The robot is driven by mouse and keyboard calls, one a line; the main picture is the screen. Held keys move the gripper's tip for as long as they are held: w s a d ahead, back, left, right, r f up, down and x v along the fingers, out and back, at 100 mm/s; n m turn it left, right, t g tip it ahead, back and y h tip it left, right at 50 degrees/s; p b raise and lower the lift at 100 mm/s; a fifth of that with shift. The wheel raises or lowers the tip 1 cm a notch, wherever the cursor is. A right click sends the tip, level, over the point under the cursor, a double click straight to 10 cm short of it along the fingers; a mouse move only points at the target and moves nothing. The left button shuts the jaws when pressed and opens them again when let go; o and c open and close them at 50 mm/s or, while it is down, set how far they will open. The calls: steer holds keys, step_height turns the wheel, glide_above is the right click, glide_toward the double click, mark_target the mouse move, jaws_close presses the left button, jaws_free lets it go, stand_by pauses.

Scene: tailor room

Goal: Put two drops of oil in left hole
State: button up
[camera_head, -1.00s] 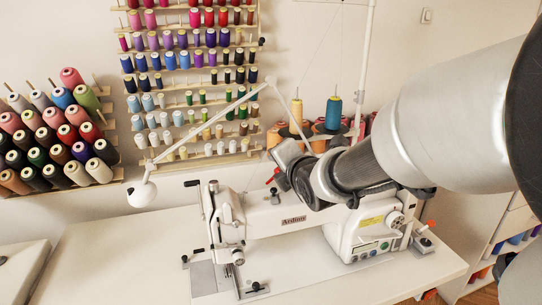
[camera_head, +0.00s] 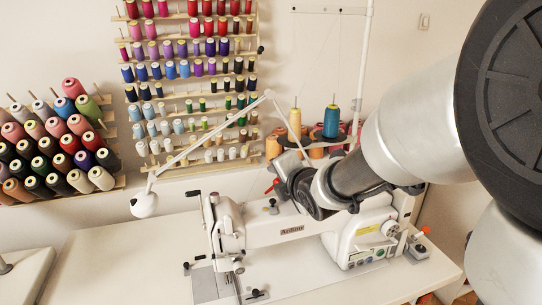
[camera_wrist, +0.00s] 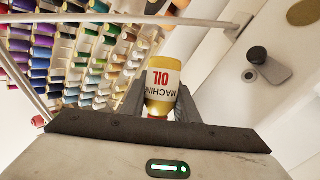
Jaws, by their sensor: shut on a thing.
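My gripper (camera_wrist: 160,92) is shut on a yellow bottle of machine oil (camera_wrist: 163,52), with a white label in red and black letters. In the wrist view the bottle is between the two dark fingers. Its lower end is hidden behind the gripper body. In the head view my wrist is over the top of the white sewing machine (camera_head: 292,229), and my fingers cannot be made out clearly. In the wrist view a grey plate (camera_wrist: 275,73) with a black knob and a small dark ringed spot (camera_wrist: 249,75) lies to the right. I cannot tell which is the left hole.
A white lamp (camera_head: 145,204) on a thin jointed arm reaches across in front of the thread rack (camera_head: 200,162). Cone spools (camera_head: 332,121) stand behind my wrist. The white table (camera_head: 120,255) is clear left of the machine.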

steer(key=shift+s+f+m+g+y+p, duration=0.2)
steer(key=shift+m+g+p, duration=0.45)
steer(key=shift+p, duration=2.6)
steer(key=shift+w+a+f, duration=0.1)
steer(key=shift+f, duration=0.15)
steer(key=shift+p, duration=0.3)
steer(key=shift+r+g+y+p, duration=0.25)
steer(key=shift+y+p, duration=0.15)
steer(key=shift+p, duration=0.65)
steer(key=p, duration=0.2)
steer(key=shift+s+a+r+m+g+p, duration=0.15)
steer(key=shift+s+m+g+p, duration=0.05)
steer(key=shift+m+g+p, duration=0.15)
steer(key=m+g+y+p, duration=0.1)
steer(key=p, duration=0.4)
steer(key=s+a+r+g+p, duration=0.1)
steer(key=p, duration=0.4)
steer(key=shift+m+y, duration=0.4)
steer(key=shift+f+p, duration=0.1)
steer(key=shift+p, duration=0.45)
